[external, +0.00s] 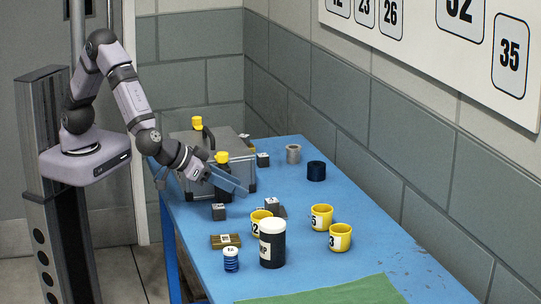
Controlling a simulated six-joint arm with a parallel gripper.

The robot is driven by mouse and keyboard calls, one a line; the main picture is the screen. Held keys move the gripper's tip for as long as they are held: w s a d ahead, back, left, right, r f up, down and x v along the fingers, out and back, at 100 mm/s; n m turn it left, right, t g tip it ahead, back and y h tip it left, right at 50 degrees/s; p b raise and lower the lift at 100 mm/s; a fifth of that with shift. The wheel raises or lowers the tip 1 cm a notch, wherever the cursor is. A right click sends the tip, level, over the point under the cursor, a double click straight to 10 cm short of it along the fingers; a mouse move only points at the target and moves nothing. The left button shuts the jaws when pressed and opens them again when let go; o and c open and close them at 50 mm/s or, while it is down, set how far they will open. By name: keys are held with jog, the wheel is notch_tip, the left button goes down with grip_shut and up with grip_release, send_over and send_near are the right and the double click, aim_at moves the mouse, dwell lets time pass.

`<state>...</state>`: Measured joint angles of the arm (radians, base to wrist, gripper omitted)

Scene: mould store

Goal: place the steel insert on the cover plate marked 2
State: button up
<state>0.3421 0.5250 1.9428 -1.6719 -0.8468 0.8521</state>
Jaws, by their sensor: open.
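A grey metallic cylinder (293,153), the likeliest steel insert, stands near the back of the blue table. No flat plate marked 2 can be made out. A yellow cup marked 2 (259,222) stands mid-table, partly hidden behind a black jar. Yellow cups marked 5 (321,217) and 3 (340,237) stand to its right. My gripper (207,181) is open, in front of the grey case at the table's left side. It appears empty and is well to the left of the metallic cylinder.
The grey case (181,140) has black-and-yellow clamps. A dark blue cylinder (316,170), several dark labelled blocks, a brown block (226,241), a blue ribbed item (231,261) and the black jar (272,246) stand around. A green mat (335,292) lies in front. The right side is clear.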

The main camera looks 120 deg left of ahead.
jog(key=d+r+m+t+h, duration=0.2)
jog(key=d+r+m+h, duration=0.15)
jog(key=d+h, duration=0.25)
jog(key=s+d+f+m+g+h, duration=0.2)
jog(key=s+d+f+m+h, duration=0.1)
jog(key=s, duration=0.2)
jog(key=s+a+f+m+g, duration=0.1)
jog(key=s+a+f+g, duration=0.1)
jog(key=s, duration=1)
jog(key=s+a+f+m+g+y, duration=0.1)
jog(key=s+a+g, duration=0.4)
jog(key=s, duration=0.8)
jog(key=shift+a+f+g, duration=0.3)
jog(key=shift+f+g, duration=0.2)
jog(key=shift+f, duration=0.25)
jog(key=shift+m, duration=0.25)
notch_tip(320, 180, up, 7)
jog(key=p, duration=0.7)
jog(key=shift+r, duration=0.2)
